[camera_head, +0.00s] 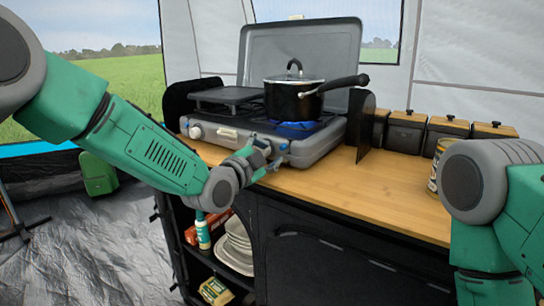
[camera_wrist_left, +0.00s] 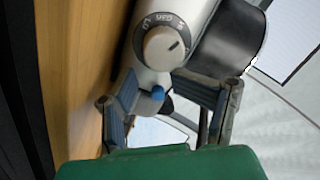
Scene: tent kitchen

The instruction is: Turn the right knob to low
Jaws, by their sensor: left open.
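The camp stove (camera_head: 228,138) stands on the wooden counter. Its left knob (camera_head: 195,132) is visible on the front panel; the right knob is mostly hidden by my gripper. My left gripper (camera_head: 267,155) is at the right part of the front panel, below the pot. In the left wrist view, a round knob (camera_wrist_left: 164,47) with a dial lies beyond my fingers (camera_wrist_left: 166,105). Its dark mark points to the upper right, towards the end of the lettering past MED. My fingers are spread and apart from this knob. My right gripper is out of view.
A black pot (camera_head: 296,102) sits on the right burner, over a blue flame (camera_head: 297,130); its handle points right. Several black canisters (camera_head: 447,128) line the back of the counter. A can (camera_head: 437,170) stands near my right arm. The counter's middle is clear.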

